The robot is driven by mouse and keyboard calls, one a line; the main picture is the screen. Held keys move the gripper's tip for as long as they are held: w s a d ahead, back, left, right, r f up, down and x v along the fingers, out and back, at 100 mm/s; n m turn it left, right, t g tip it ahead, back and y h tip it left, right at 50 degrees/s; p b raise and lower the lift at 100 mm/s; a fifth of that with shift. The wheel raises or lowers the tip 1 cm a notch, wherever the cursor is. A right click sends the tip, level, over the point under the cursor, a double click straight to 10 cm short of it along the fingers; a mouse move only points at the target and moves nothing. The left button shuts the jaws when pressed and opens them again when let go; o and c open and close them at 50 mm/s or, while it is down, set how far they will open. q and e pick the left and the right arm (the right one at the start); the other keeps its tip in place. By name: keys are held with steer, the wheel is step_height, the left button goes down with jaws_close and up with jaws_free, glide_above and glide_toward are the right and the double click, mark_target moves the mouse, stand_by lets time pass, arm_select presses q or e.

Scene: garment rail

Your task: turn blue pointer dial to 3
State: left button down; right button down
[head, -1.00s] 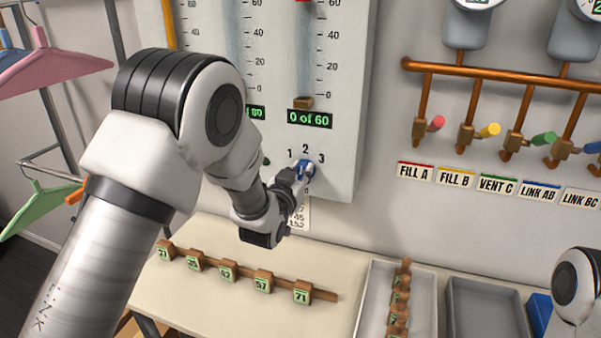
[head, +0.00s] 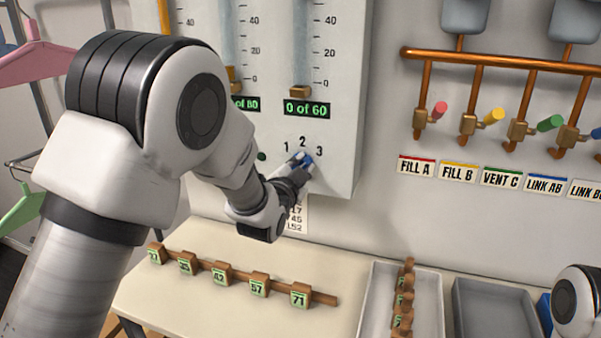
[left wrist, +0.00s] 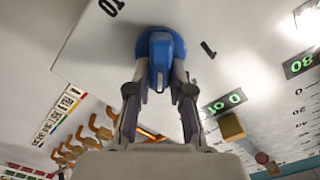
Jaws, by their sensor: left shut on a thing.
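The blue pointer dial (head: 307,160) is on the lower front of the pale panel (head: 345,165), below the printed numbers 1, 2 and 3. My left gripper (head: 299,173) is at the dial and partly covers it. In the left wrist view, its two fingers (left wrist: 160,88) are shut on the blue dial (left wrist: 161,48), one on each side. I cannot tell for sure which number the pointer faces. My right gripper is out of view.
Above the dial, a green display (head: 307,110) reads "0 of 60". Colored valve handles, including a red one (head: 440,109), are at right. Below, a bench (head: 205,300) carries a rail of numbered tags (head: 220,273) and grey trays (head: 490,302).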

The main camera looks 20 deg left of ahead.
arm_select(q)
steer(key=shift+f+m, duration=0.1)
steer(key=shift+m, duration=0.4)
steer(key=c, duration=1)
jaws_free()
steer(key=shift+c, duration=0.2)
steer(key=s, duration=1.2)
steer(key=shift+a, duration=0.15)
